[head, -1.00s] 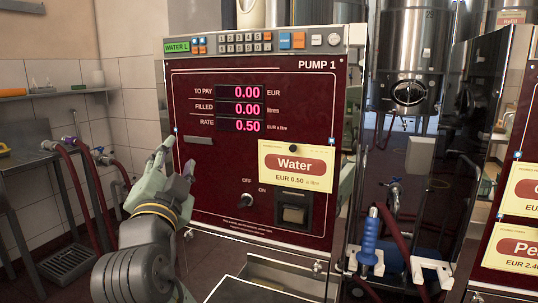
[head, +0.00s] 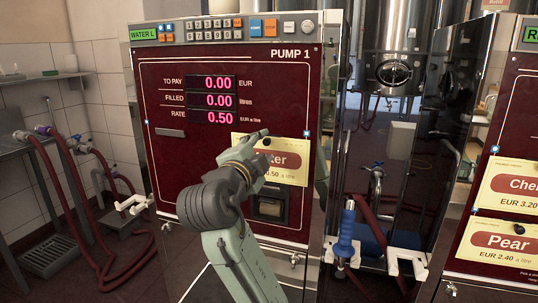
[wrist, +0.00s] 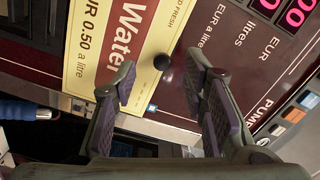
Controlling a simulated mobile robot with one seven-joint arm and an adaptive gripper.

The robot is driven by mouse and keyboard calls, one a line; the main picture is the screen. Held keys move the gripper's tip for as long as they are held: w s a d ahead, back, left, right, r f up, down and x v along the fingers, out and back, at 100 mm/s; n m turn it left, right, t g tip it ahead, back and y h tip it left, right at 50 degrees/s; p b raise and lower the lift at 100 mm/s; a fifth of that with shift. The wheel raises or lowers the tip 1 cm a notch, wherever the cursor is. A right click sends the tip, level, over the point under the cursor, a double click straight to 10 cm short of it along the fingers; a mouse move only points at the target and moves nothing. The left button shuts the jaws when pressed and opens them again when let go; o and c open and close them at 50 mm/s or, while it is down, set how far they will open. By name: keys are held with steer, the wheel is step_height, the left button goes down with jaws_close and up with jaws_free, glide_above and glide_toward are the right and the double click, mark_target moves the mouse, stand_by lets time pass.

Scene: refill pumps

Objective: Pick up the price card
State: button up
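The price card (head: 288,164) is a cream card with a red "Water" label and "EUR 0.50 a litre", on the dark red front of Pump 1. In the head view my gripper (head: 262,146) is in front of it and covers its left and middle part. In the wrist view the card (wrist: 110,50) lies at upper left, turned on its side, with a round black knob (wrist: 162,62) at its top edge. My gripper (wrist: 165,85) is open, its two padded fingers apart with the knob beyond and between them. I cannot tell whether the fingers touch anything.
A blue-handled nozzle (head: 346,235) hangs at the pump's lower right. A card slot or tray (head: 269,208) sits below the card. Another pump with Pear (head: 503,242) and other cards stands at right. Red hoses (head: 95,215) and a metal bench are at left.

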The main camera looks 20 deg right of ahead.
mark_target(267, 142)
steer(key=shift+x, duration=1.5)
steer(key=shift+r, duration=0.15)
steer(key=shift+c, duration=0.3)
jaws_close()
